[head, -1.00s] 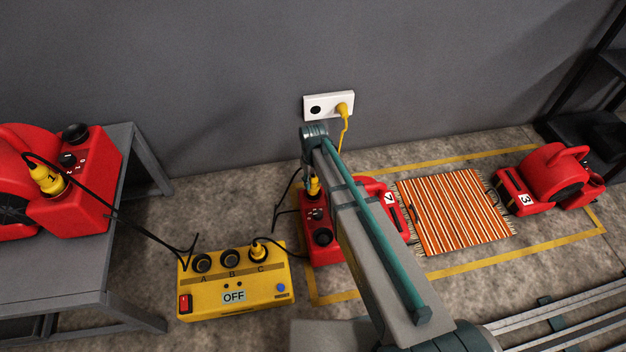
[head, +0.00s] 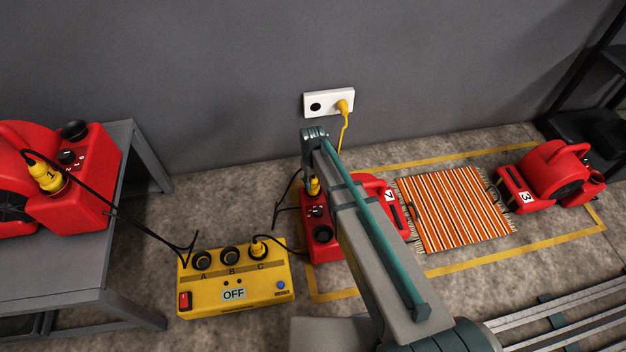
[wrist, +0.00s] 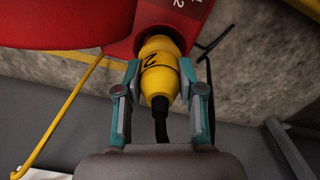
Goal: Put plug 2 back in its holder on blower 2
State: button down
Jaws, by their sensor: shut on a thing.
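Plug 2 (wrist: 158,68) is yellow with a black "2" and a black cable at its rear. In the wrist view my gripper (wrist: 160,92) is shut on it, one finger on each side. The plug's front end is at the red housing of blower 2 (wrist: 118,20); how deep it sits in the holder is hidden. In the head view blower 2 (head: 318,238) stands on the floor, partly behind my arm. A bit of plug 2 (head: 314,187) shows yellow above its control panel. My gripper is mostly hidden there by my arm.
A yellow power box (head: 235,283) reading OFF has a plug in socket C; A and B are empty. Blower 1 (head: 80,190) stands on a grey table at left. A striped rug (head: 455,210) lies between blowers 2 and 3 (head: 555,175). A wall outlet (head: 316,104) holds a yellow plug.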

jog(key=shift+f, duration=0.7)
jog(key=c, duration=0.6)
grip_release()
jog(key=shift+c, duration=0.2)
notch_tip(320, 180, up, 12)
jog(key=shift+s, duration=0.1)
jog(key=s+d+f+m+g, duration=0.2)
jog(key=s+d+g, duration=0.3)
jog(key=s, duration=0.8)
jog(key=s+d+f+m+g, duration=0.25)
jog(key=s+d, duration=0.55)
jog(key=s, duration=0.4)
jog(key=s+d+f+m+g, duration=0.2)
jog(key=s+d+f+g, duration=0.3)
jog(key=s, duration=0.8)
jog(key=s+r+t+p, duration=0.2)
jog(key=r+p, duration=0.7)
jog(key=p, duration=0.8)
jog(key=s+r+t+p, duration=0.3)
jog(key=r+p, duration=0.6)
jog(key=p, duration=0.8)
jog(key=shift+s+d+t, duration=0.15)
jog(key=shift+d+t, duration=0.2)
